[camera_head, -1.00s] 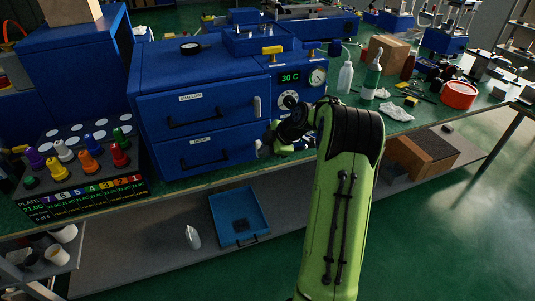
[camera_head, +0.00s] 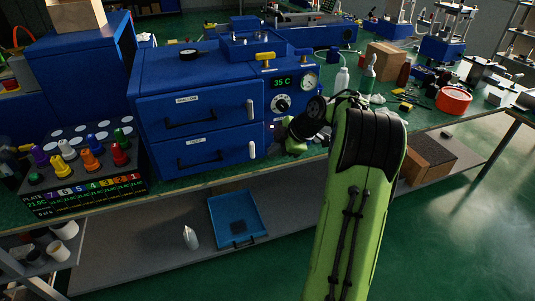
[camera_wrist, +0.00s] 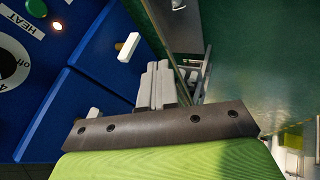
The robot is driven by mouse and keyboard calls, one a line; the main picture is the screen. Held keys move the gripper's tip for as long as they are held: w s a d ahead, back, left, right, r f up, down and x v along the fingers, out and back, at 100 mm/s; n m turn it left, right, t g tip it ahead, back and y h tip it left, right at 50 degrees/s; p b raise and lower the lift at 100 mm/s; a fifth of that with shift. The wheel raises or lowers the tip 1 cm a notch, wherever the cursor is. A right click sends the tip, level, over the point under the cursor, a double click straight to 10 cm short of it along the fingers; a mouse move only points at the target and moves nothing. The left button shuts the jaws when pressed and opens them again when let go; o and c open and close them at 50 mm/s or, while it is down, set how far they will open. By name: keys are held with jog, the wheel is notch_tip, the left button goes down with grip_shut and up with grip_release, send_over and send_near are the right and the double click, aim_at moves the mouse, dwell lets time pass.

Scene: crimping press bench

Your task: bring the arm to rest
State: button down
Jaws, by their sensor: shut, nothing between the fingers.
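My gripper (camera_wrist: 157,80) is shut and empty in the wrist view, its grey fingers together beyond the dark bracket. It is close to the front of the blue press cabinet (camera_head: 200,88). In the head view my bent arm reaches up from below, and its wrist is at the cabinet's lower right corner. The fingers are hard to make out there. The two cabinet drawers look shut, and the display (camera_head: 282,82) reads 35 C.
A blue tray (camera_head: 236,215) and a white bottle (camera_head: 190,237) are on the lower shelf. A plate of coloured knobs (camera_head: 82,160) stands left. Bottles, a cardboard box (camera_head: 386,60) and a red bowl (camera_head: 454,100) are right. The green floor at right is clear.

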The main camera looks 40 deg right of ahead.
jog(key=shift+v, duration=1.3)
jog(key=s+a+r+m+g+h+p, duration=0.1)
jog(key=s+a+r+m+p, duration=0.15)
jog(key=a+r, duration=0.55)
jog(key=s+a+r+m+g+h+p, duration=0.1)
jog(key=s+a+r+m+p, duration=0.2)
jog(key=a, duration=0.9)
jog(key=s+a+m+p, duration=0.1)
jog(key=s+a+m, duration=0.2)
jog(key=s, duration=0.6)
jog(key=s+a+r+m+p, duration=0.1)
jog(key=s+a+m, duration=0.2)
jog(key=s, duration=0.6)
jog(key=shift+r+m+t+h+p, duration=0.15)
jog(key=shift+m+t+h+p, duration=0.15)
jog(key=shift+m, duration=0.55)
jog(key=c, duration=1.8)
grip_release()
jog(key=shift+s+a, duration=0.1)
